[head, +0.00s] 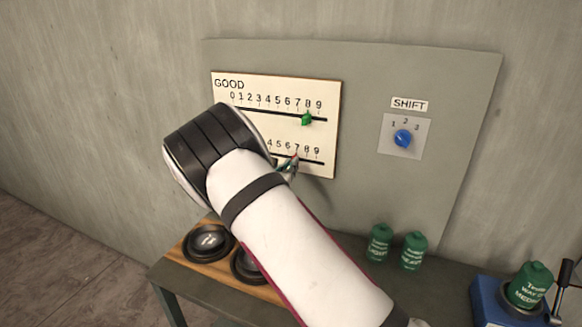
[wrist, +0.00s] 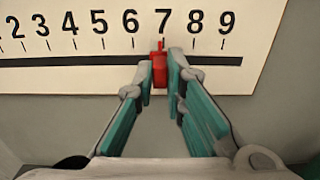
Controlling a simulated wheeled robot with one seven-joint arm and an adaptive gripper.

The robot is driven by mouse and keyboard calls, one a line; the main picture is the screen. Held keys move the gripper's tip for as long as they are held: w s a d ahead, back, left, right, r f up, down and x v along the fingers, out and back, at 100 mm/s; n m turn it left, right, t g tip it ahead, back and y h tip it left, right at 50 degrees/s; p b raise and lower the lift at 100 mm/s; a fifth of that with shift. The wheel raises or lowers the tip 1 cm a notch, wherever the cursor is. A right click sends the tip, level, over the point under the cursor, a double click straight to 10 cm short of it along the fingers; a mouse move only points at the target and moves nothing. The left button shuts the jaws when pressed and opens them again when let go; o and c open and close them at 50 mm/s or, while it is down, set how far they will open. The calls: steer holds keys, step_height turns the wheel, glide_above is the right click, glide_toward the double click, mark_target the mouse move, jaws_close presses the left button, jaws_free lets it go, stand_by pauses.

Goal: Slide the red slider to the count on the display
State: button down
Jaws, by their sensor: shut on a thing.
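The red slider (wrist: 159,66) sits on the lower track (wrist: 70,62), just under the 7 and slightly left of its centre in the wrist view. My gripper (wrist: 161,72) has one finger on each side of it and is shut on it. In the head view my gripper (head: 288,167) is at the lower scale of the cream board (head: 325,138), and my arm hides the low numbers and that row's label. No count display can be made out.
The upper row, labelled GOOD, has a green slider (head: 306,120) under the 8. A blue SHIFT knob (head: 403,138) is on the grey panel (head: 360,85) to the right. Green canisters (head: 413,251) and dark round bowls (head: 208,242) stand on the table below.

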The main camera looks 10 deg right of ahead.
steer(key=w+a+b, duration=0.9)
steer(key=a, duration=0.3)
steer(key=shift+a, duration=0.35)
steer(key=shift+w, duration=0.1)
steer(key=c, duration=1.6)
jaws_free()
steer(key=shift+c, duration=0.2)
steer(key=v, duration=1.2)
